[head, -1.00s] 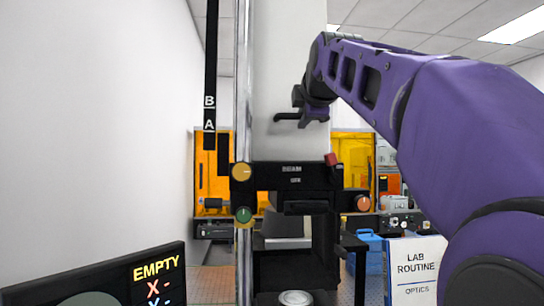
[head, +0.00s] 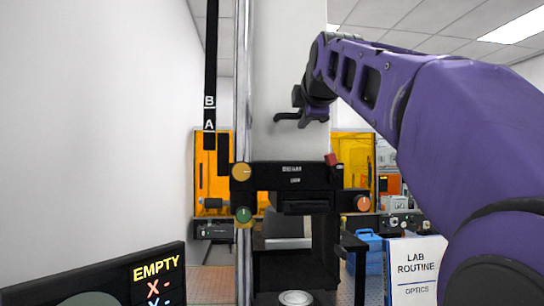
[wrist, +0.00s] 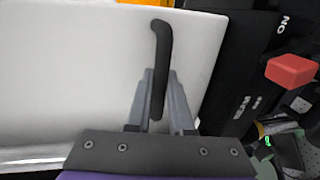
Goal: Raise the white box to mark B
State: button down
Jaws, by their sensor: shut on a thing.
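The white box (head: 285,70) is a tall white housing above the black instrument front, and its top runs out of the head view. It fills the left of the wrist view (wrist: 70,70). A black hooked handle (wrist: 161,40) stands out from it. My gripper (wrist: 161,75) has its two grey fingers on either side of this handle, shut on it. In the head view the gripper is at the box's right side, partly hidden by my wrist. Mark B (head: 209,101) is a white letter on a black vertical strip left of the box, above mark A (head: 209,124).
The black front below has a yellow knob (head: 241,172), a green knob (head: 243,215), an orange knob (head: 363,203) and a red block (head: 331,159). A screen (head: 100,280) at lower left reads EMPTY. A "LAB ROUTINE" sign (head: 415,270) stands at lower right.

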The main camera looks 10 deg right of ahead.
dwell(0.3)
jog(key=shift+d+r, duration=0.15)
jog(key=shift+r, duration=1.85)
jog(key=shift+s+r, duration=0.1)
jog(key=shift+r, duration=0.55)
jog(key=c, duration=0.8)
grip_release()
jog(key=shift+f, duration=0.1)
